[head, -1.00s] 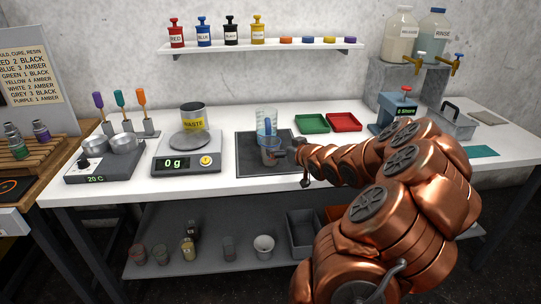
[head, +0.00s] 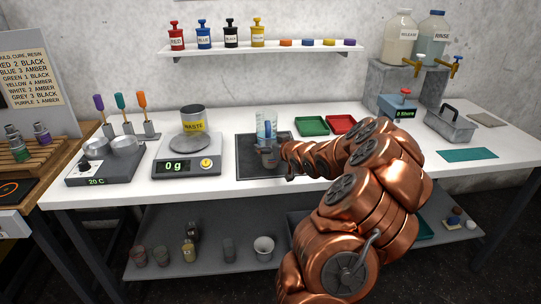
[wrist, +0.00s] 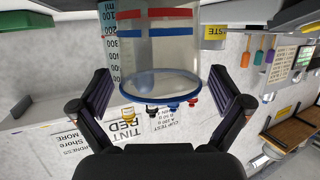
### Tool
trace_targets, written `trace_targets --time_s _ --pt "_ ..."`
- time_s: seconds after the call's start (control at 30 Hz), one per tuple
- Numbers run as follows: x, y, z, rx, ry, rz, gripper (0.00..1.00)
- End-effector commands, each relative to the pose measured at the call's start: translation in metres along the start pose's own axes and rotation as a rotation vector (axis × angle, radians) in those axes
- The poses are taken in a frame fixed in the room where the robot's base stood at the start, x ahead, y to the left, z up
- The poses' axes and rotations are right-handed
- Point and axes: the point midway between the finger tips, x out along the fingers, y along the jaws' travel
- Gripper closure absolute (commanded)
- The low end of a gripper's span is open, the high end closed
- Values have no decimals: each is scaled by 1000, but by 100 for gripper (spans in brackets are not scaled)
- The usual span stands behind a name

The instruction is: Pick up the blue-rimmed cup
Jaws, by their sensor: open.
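The clear blue-rimmed cup (wrist: 160,55) fills the top middle of the wrist view, which looks upside down. It has a blue rim and red and blue bands. A clear graduated beaker (wrist: 112,38) shows behind its left side. In the head view, clear ware with a blue line (head: 266,122) stands on the dark mat (head: 247,170), partly hidden by my gripper (head: 268,157); cup and beaker are hard to tell apart there. In the wrist view my gripper (wrist: 159,80) is open, its fingers either side of the cup with visible gaps.
A scale (head: 186,160) with a grey WASTE pot (head: 191,116) stands left of the mat. A green tray (head: 311,126) and a red tray (head: 341,124) lie behind my arm. A wall shelf (head: 262,49) with several bottles hangs above.

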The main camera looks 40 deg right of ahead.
Motion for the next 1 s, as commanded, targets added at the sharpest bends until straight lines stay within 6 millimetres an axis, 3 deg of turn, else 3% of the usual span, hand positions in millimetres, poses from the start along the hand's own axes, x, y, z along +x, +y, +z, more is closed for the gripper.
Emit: trace_targets --time_s 0.27,0.7,1.0 --pt "2 0 1 1 0 0 0" --pt "2 0 1 1 -1 0 45" --pt "1 0 -1 1 -1 0 45"
